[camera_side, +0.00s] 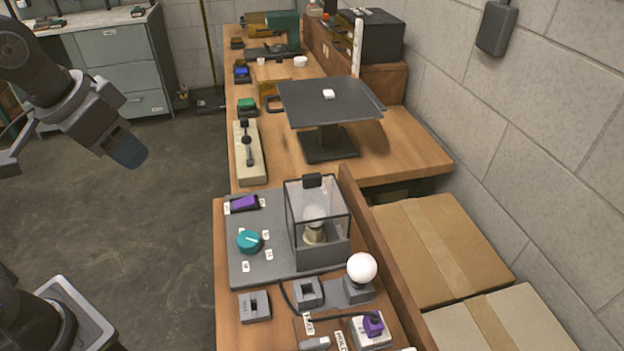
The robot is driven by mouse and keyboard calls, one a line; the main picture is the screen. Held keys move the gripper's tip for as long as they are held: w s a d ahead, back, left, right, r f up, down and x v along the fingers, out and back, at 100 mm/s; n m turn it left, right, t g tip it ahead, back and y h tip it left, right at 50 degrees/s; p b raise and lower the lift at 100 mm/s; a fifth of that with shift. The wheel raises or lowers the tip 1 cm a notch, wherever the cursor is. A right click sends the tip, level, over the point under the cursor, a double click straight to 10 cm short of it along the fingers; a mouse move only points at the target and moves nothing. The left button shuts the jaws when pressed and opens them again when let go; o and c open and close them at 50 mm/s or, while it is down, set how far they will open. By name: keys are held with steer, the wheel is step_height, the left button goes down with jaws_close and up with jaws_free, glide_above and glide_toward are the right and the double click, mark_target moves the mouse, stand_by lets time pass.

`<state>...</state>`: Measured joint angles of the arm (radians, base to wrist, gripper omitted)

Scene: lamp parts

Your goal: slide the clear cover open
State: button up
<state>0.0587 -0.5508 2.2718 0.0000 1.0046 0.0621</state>
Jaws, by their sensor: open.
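The clear cover (333,202) is a see-through box with dark edges, standing on the grey panel (270,275) in the middle of the bench. A small black handle (312,181) sits at the top of its far side. A pale bulb in a brass-coloured socket (314,234) shows inside it, and the cover looks closed around them. My gripper (116,142) is in the air at the upper left, over the floor, well to the left of the cover. It is open and holds nothing that I can see.
A purple switch (244,203) and a teal knob (249,241) sit left of the cover. A white globe bulb (362,267) stands close to its front right. A wooden ledge (372,237) runs along the right. A dark raised tray (330,108) stands behind.

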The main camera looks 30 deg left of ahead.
steer(key=w+d+r+m+g, duration=0.1)
steer(key=w+d+r+m, duration=0.15)
steer(key=w, duration=0.35)
steer(key=w+d+r+m+g, duration=0.1)
steer(key=w+d+r, duration=0.1)
steer(key=w+d, duration=0.3)
steer(key=m+g, duration=0.3)
steer(key=m, duration=0.1)
glide_toward(312, 175)
step_height(312, 175, down, 10)
steer(key=shift+s+f, duration=0.1)
jaws_close()
